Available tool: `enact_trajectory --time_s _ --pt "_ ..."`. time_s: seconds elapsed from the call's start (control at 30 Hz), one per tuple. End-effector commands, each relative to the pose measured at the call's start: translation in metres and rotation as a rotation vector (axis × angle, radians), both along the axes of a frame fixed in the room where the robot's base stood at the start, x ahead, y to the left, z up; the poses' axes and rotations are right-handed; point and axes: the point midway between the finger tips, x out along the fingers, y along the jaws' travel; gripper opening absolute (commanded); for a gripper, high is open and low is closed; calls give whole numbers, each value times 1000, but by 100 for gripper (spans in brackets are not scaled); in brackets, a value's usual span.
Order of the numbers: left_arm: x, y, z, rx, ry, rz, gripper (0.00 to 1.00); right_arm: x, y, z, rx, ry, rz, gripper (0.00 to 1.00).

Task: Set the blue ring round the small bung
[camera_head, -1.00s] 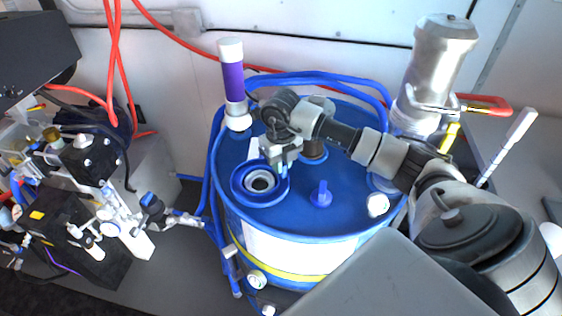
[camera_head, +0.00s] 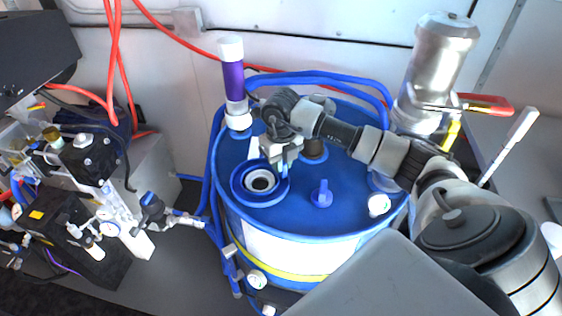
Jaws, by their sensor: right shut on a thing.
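The blue ring (camera_head: 238,186) is a wide, round blue band over the front left of the blue drum's top. Inside it show a paler ring and a light round piece with a dark centre (camera_head: 260,183), which looks like the small bung. From above, the ring appears around this piece; I cannot tell whether it rests on the drum or hangs just over it. My right gripper (camera_head: 281,162) is at the ring's back right edge, pointing down, and is shut on the ring. The fingertips are small and partly hidden. My left gripper is out of view.
The blue drum (camera_head: 300,222) also carries a blue upright-handled plug (camera_head: 322,194), a brownish round fitting (camera_head: 314,150) and a purple-and-white tube (camera_head: 234,82). A metal cylinder (camera_head: 436,70) stands behind right. Blue hoses loop around the drum's back. Equipment with valves (camera_head: 90,200) fills the left.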

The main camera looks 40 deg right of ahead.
Motion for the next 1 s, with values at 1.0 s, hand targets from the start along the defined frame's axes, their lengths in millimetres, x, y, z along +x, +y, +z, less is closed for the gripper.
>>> enact_trajectory --time_s 1.0 --pt "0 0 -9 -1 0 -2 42 0 0 -11 -1 0 0 27"
